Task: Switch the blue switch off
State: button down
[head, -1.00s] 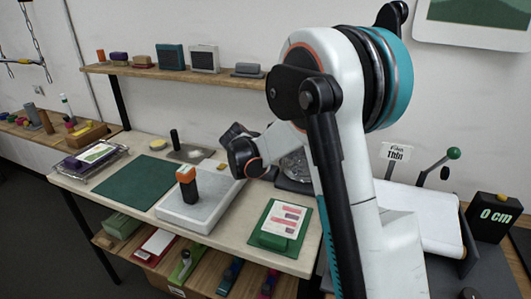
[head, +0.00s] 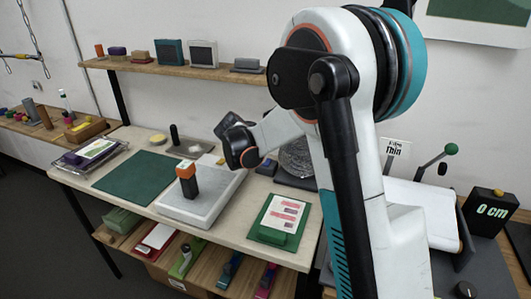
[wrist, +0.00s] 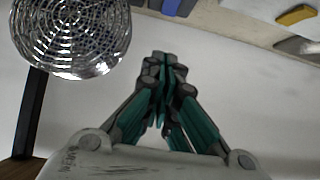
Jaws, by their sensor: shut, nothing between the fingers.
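No switch can be clearly made out in either view. A small dark blue block (head: 267,166) on the worktable, just right of my wrist in the head view, may be it. Blue shapes (wrist: 180,6) at the top edge of the wrist view may be the same thing, cut off by the frame. In the head view the dark end of my arm is above the back of the worktable; the fingers cannot be made out there.
A shiny metal mesh disc (head: 297,157) stands at the table's back right and shows large in the wrist view (wrist: 72,35). An orange-topped black stamp (head: 187,178) stands on a grey slab (head: 206,205). A wooden shelf (head: 185,72) with several boxes hangs behind.

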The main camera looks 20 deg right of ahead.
jog(key=b+x, duration=0.3)
jog(key=x, duration=0.7)
jog(key=shift+s+f, duration=0.1)
jog(key=shift+w+d+f+b, duration=0.1)
jog(key=shift+w+f+b, duration=0.1)
jog(key=shift+f, duration=0.4)
jog(key=shift+w+d+f+b, duration=0.1)
jog(key=shift+f+b, duration=0.1)
jog(key=shift+f, duration=1.15)
jog(key=shift+d+f+b, duration=0.15)
jog(key=shift+f+b, duration=0.2)
jog(key=shift+b, duration=0.05)
jog(key=shift+w, duration=0.1)
